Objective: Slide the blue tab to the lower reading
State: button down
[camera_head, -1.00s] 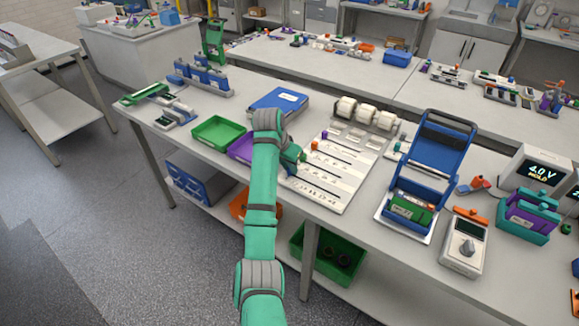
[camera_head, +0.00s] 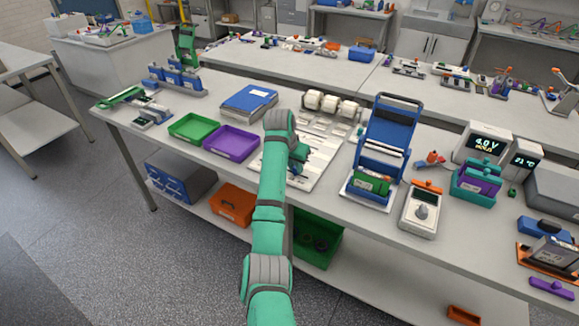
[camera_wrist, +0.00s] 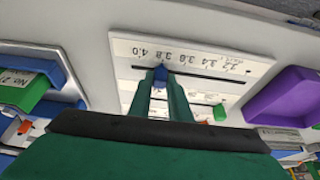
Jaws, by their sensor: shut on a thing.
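The white slider board (camera_head: 322,148) lies on the bench, partly hidden by my arm in the head view. In the wrist view the board (camera_wrist: 262,68) has a dark slot beside a printed scale, upside down, with numbers running from 4.0 at left to about 3.2 at right. The blue tab (camera_wrist: 160,74) sits at the slot near the 3.8 mark. My gripper (camera_wrist: 164,82) is shut on the blue tab, with a green finger on each side. In the head view my gripper (camera_head: 299,163) is over the board; its fingertips are hard to make out.
A purple tray (camera_head: 232,143) and a green tray (camera_head: 193,127) stand left of the board. A blue framed device (camera_head: 385,140) stands at right. A display (camera_head: 484,146) farther right reads 4.0 V.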

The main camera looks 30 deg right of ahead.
jog(key=c, duration=1.6)
grip_release()
jog(key=shift+w, duration=0.15)
jog(key=shift+c, duration=0.2)
jog(key=shift+s+d, duration=0.25)
jog(key=shift+s, duration=0.05)
jog(key=shift+w+a+r, duration=0.1)
jog(key=shift+a+r, duration=0.3)
jog(key=v, duration=0.9)
jog(key=shift+s+d+r, duration=0.2)
jog(key=shift+s+r, duration=0.15)
jog(key=shift+r, duration=0.1)
jog(key=shift+w, duration=0.1)
